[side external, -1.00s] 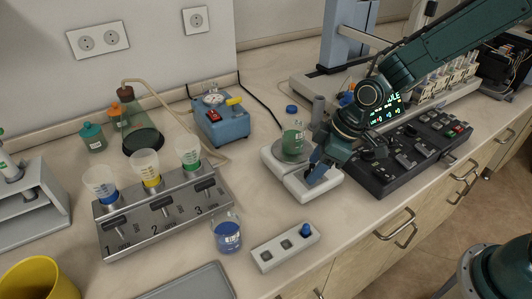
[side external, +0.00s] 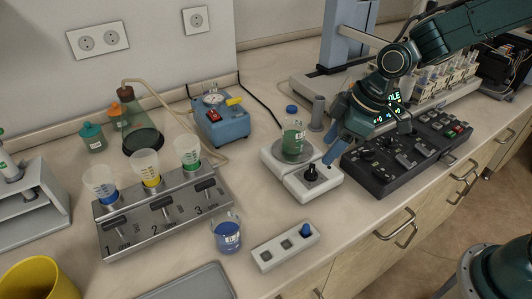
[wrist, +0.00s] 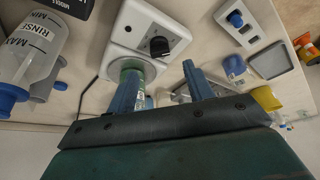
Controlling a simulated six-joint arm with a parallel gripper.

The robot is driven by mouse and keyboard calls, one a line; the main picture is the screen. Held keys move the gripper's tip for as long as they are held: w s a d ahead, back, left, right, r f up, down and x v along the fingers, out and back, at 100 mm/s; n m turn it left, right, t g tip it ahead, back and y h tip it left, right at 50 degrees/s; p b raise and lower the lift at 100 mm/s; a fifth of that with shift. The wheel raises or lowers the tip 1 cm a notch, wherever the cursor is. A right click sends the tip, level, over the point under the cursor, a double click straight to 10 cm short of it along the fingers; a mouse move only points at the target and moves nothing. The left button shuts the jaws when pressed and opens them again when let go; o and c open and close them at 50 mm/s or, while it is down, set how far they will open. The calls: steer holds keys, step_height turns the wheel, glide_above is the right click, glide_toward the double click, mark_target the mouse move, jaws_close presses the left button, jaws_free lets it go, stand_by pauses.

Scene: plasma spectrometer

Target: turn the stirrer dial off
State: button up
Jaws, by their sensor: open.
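The stirrer (side external: 288,178) is a white box on the bench with a black dial (side external: 311,174) on its front part. In the wrist view the dial (wrist: 159,46) is a black knob on the white face, ahead of the fingers; its setting is too small to read. A beaker or bottle of green liquid (side external: 293,141) stands on the stirrer's plate, with a blue cap at or just behind its top. My gripper (side external: 330,160) is open and empty, above and to the right of the dial, apart from it. Its two blue fingers (wrist: 160,68) also show in the wrist view.
A black control panel (side external: 408,152) stands close to the right of the stirrer. A grey cylinder (side external: 318,112) stands behind. A small switch box (side external: 285,246) and a beaker of blue liquid (side external: 227,234) stand in front to the left. A blue pump (side external: 219,122) stands behind left.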

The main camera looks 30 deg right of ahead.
steer(key=v, duration=0.7)
steer(key=shift+s, duration=0.1)
steer(key=s+d+r+m+t+h, duration=0.1)
steer(key=s+d+m, duration=0.3)
steer(key=s, duration=0.5)
steer(key=s+d+r+m+t+h, duration=0.1)
steer(key=s+d+r+m, duration=0.3)
steer(key=s, duration=0.5)
steer(key=shift+s+d+m+t+h, duration=0.2)
steer(key=shift+d+m+t+h, duration=0.1)
steer(key=shift+d+m+h, duration=0.35)
steer(key=shift+r, duration=0.1)
